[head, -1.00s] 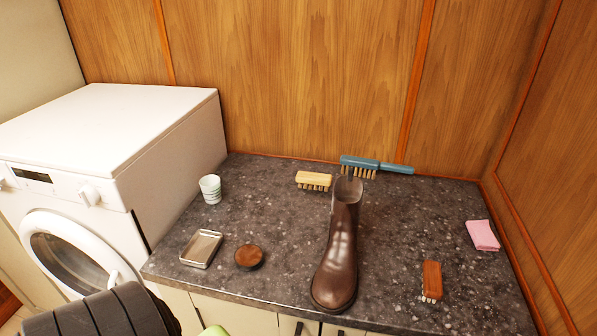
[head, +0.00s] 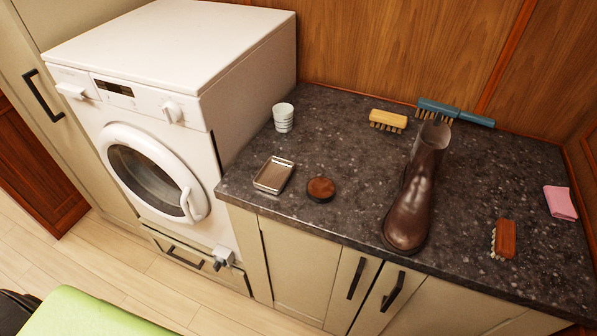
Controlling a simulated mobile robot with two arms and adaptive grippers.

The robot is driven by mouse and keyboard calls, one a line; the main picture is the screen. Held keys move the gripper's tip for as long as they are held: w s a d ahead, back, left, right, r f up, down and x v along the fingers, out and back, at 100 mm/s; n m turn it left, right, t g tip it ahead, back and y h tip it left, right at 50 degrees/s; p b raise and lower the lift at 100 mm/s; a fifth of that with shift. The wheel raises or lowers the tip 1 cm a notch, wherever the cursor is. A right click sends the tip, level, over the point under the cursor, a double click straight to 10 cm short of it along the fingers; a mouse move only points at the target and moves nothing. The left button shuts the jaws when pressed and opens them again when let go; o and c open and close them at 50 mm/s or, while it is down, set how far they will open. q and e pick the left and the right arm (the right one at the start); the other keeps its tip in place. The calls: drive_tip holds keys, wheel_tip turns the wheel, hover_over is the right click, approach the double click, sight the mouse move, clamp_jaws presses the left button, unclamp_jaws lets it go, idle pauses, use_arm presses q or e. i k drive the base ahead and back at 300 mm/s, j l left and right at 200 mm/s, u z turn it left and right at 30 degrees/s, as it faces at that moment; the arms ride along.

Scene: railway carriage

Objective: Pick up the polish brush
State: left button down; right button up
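Three brushes lie on the dark stone counter (head: 340,215), and I cannot tell for sure which is the polish brush. A small reddish-brown brush (head: 505,240) with pale bristles lies at the front right, right of the brown boot (head: 412,200). A yellow wooden brush (head: 388,119) with dark bristles sits at the back. A blue-handled brush (head: 455,112) lies along the back wall, partly behind the boot's top. Neither of my grippers shows in the head view.
A pink cloth (head: 560,202) lies at the right. A white washing machine (head: 150,150) adjoins the counter's left. The floor (head: 110,260) before it looks clear.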

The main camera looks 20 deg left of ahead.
sight(504, 243)
drive_tip(key=u, duration=0.3)
drive_tip(key=j+z, duration=0.1)
drive_tip(key=z, duration=1.25)
drive_tip(key=l+u, duration=0.05)
